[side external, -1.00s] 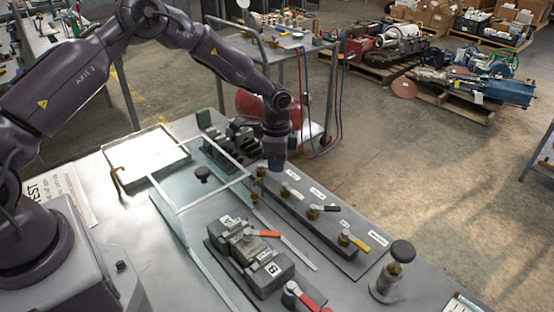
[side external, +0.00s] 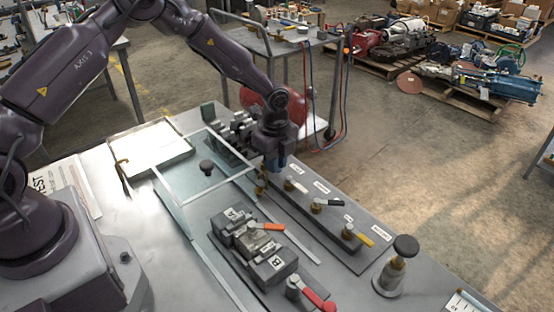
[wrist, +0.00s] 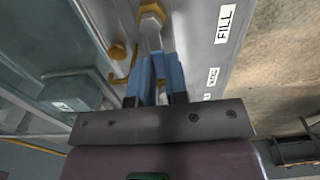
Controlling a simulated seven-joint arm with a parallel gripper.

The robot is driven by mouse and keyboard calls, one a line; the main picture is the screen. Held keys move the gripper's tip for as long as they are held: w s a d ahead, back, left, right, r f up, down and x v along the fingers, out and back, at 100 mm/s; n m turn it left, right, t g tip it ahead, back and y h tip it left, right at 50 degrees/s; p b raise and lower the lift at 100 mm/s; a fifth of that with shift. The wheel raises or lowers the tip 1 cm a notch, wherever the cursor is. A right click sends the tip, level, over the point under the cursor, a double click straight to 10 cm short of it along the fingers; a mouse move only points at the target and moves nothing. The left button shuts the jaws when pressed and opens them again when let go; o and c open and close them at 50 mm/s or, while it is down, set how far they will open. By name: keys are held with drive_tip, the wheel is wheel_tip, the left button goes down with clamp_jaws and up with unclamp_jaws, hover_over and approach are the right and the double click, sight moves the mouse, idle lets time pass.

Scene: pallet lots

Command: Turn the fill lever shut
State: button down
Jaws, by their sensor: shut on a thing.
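In the side view my gripper (side external: 274,180) is down at the far end of the valve board (side external: 330,228). There the wrist and fingers hide most of the fill lever.
On the same board are a white lever (side external: 296,186), a black lever (side external: 330,203) and a yellow lever (side external: 359,237). A glass-panelled frame (side external: 160,187) stands left of my gripper. An orange lever (side external: 266,227) and a red lever (side external: 319,299) lie nearer.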

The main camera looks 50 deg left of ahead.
drive_tip(key=shift+s+a, duration=0.1)
idle(0.5)
drive_tip(key=c, duration=1.1)
unclamp_jaws()
drive_tip(key=n, duration=0.1)
drive_tip(key=w+n, duration=0.1)
drive_tip(key=n, duration=0.2)
drive_tip(key=shift+w, duration=0.3)
drive_tip(key=n, duration=0.2)
drive_tip(key=w+a+n, duration=0.1)
drive_tip(key=n, duration=0.2)
drive_tip(key=shift+w+a+n, duration=0.15)
drive_tip(key=shift+w+n, duration=0.15)
drive_tip(key=shift+n, duration=0.1)
wheel_tip(320, 180, up, 12)
drive_tip(key=s+r+n, duration=0.2)
drive_tip(key=s+r, duration=0.2)
drive_tip(key=s, duration=0.2)
drive_tip(key=s+r+n+t, duration=0.1)
drive_tip(key=s+r+n, duration=0.2)
drive_tip(key=s, duration=0.4)
drive_tip(key=s+r+n, duration=0.3)
drive_tip(key=s+r, duration=0.3)
drive_tip(key=s, duration=0.1)
drive_tip(key=shift+d+r+t, duration=0.1)
drive_tip(key=shift+d+t, duration=0.3)
